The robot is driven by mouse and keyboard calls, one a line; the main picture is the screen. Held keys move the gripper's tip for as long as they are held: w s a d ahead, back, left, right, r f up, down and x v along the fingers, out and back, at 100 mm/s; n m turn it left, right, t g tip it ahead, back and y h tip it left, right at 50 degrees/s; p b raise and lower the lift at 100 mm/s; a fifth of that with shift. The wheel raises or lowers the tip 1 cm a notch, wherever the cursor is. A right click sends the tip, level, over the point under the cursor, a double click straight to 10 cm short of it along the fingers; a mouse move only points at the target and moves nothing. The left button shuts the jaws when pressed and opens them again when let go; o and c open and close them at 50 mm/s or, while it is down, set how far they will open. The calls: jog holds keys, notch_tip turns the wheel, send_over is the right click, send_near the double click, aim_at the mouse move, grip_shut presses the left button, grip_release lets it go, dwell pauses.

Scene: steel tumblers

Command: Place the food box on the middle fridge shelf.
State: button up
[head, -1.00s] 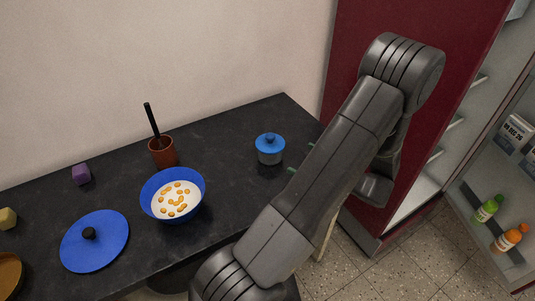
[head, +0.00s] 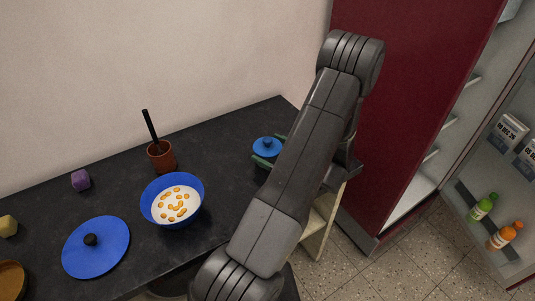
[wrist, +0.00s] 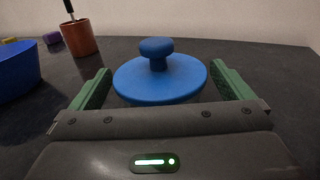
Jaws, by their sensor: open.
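A small round grey container with a blue knobbed lid (head: 267,147), the only thing here that looks like the food box, stands upright on the dark counter. Its lid (wrist: 160,82) fills the middle of the wrist view and hides its body there. My gripper (wrist: 160,70) is open, with one green finger on each side of the lid and a gap showing at both. In the head view my arm hides part of the container. The red fridge (head: 405,90) stands open at the right. Edges of its inner shelves (head: 448,124) show as a narrow strip.
A blue bowl of soup (head: 173,200), a flat blue lid (head: 96,247), a brown cup with a black handle (head: 160,156) and a purple block (head: 81,180) stand left on the counter (head: 220,160). The fridge door holds bottles (head: 482,207) and cartons (head: 506,132). Speckled floor lies between.

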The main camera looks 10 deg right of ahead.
jog(key=shift+w+a, duration=0.45)
jog(key=shift+w, duration=0.05)
jog(key=c, duration=1)
jog(key=shift+o, duration=0.2)
jog(key=shift+r, duration=0.1)
